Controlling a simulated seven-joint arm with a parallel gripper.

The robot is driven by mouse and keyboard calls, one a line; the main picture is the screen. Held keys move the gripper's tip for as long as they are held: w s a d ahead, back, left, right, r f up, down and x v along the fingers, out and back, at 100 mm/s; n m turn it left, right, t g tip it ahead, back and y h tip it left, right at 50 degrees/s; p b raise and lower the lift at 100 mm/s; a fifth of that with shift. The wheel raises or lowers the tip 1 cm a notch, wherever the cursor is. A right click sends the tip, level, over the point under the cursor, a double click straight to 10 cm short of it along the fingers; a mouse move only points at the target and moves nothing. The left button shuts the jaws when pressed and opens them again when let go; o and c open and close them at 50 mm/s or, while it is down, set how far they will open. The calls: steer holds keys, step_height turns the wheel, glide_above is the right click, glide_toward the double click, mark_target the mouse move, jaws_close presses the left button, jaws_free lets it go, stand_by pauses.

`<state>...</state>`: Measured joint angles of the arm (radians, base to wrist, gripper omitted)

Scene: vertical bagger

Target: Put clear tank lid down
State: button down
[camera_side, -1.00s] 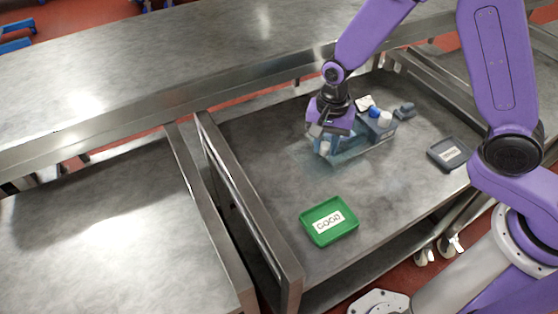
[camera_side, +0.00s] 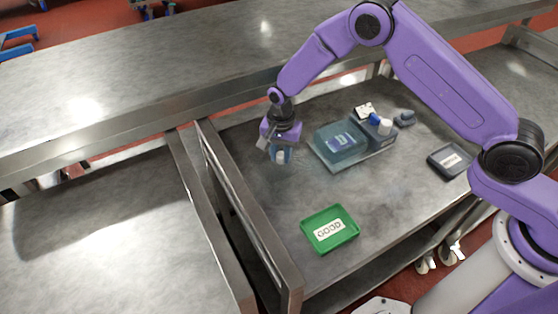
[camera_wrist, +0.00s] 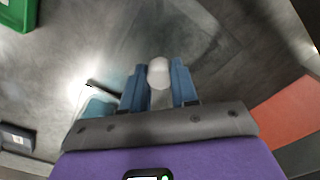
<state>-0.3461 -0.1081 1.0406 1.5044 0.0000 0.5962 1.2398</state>
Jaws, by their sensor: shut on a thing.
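My gripper (camera_side: 281,155) is shut on the white knob of the clear tank lid (camera_wrist: 159,73) and is left of the vacuum machine, over the left part of the table. The knob sits between my blue fingers in the wrist view. The lid's see-through plate shows only as a faint outline over the grey metal, so I cannot tell whether it touches the table. The clear bluish tank (camera_side: 337,142) stands to the right of my gripper with its top uncovered. A dark blue item lies inside it.
Behind the tank is a grey unit (camera_side: 376,132) with a blue and a white knob. A green "GOOD" tray (camera_side: 330,229) lies in front, and a dark labelled tray (camera_side: 450,161) at the right. A raised metal rail (camera_side: 235,195) bounds the table's left side.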

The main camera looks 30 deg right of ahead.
mark_target(279, 161)
steer(key=shift+w+a+f, duration=0.1)
steer(key=shift+w+f, duration=0.1)
steer(key=shift+f, duration=0.75)
steer(key=shift+w+a+f, duration=0.1)
steer(key=shift+w+f, duration=0.05)
steer(key=shift+f, duration=0.8)
steer(key=shift+f, duration=0.1)
steer(key=c, duration=0.9)
jaws_free()
steer(key=shift+o, duration=0.2)
step_height(279, 161, up, 11)
steer(key=shift+f, duration=0.1)
steer(key=shift+r, duration=0.7)
steer(key=shift+s+r, duration=0.1)
